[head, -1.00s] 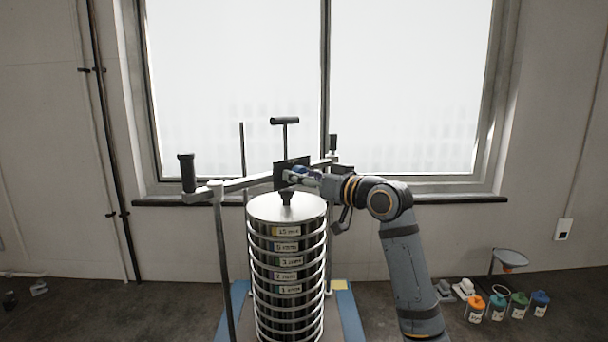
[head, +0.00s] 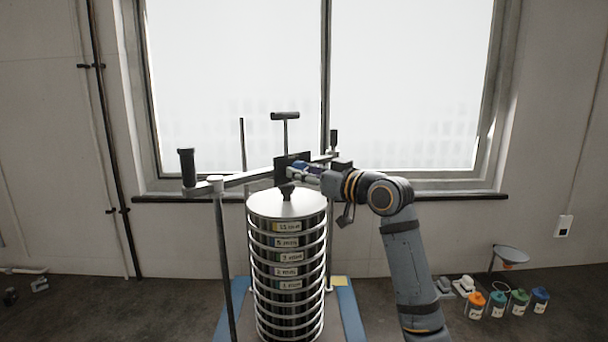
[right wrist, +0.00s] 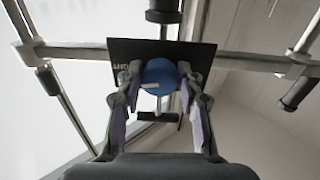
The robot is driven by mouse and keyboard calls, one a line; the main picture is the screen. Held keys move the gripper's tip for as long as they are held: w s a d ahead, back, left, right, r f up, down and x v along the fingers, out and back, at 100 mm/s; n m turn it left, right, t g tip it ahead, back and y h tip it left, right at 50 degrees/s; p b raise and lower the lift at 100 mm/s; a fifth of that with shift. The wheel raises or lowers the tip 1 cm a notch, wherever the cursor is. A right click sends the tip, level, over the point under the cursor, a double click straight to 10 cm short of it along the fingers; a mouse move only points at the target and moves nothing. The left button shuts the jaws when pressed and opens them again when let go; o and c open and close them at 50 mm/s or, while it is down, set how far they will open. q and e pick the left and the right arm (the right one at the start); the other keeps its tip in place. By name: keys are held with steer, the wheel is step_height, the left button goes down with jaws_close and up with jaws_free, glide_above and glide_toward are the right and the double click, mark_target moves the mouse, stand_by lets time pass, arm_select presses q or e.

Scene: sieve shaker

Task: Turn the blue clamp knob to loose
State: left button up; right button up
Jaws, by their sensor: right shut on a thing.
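The blue clamp knob (right wrist: 158,76) sits on a dark plate (right wrist: 120,48) at the middle of the shaker's crossbar, seen in the right wrist view. A short white mark shows on the knob. My right gripper (right wrist: 160,82) has one finger on each side of the knob and is shut on it. In the head view my right gripper (head: 300,171) reaches in from the right, and its fingers and the plate hide most of the knob. The sieve stack (head: 288,262) stands upright below the crossbar (head: 245,178). My left gripper is out of the picture.
A black T-handle (head: 285,116) rises above the crossbar. A black grip (head: 187,168) stands at the bar's left end. Several coloured bottles (head: 497,306) and a grey bowl (head: 511,254) are at the lower right. A window is behind the shaker.

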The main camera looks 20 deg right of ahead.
steer(key=n+b, duration=0.1)
steer(key=n, duration=0.3)
steer(key=shift+n, duration=0.3)
steer(key=n+b, duration=0.1)
steer(key=n, duration=0.2)
steer(key=shift+d+n, duration=0.1)
steer(key=shift+n, duration=0.3)
steer(key=n+b, duration=0.1)
steer(key=n, duration=0.3)
steer(key=shift+w+n, duration=0.1)
steer(key=shift+n, duration=0.2)
steer(key=shift+d+n+y+b, duration=0.1)
steer(key=shift+n+y+b, duration=0.35)
steer(key=shift+n, duration=1.15)
steer(key=shift+r, duration=0.1)
steer(key=o, duration=1.2)
steer(key=shift+c, duration=0.2)
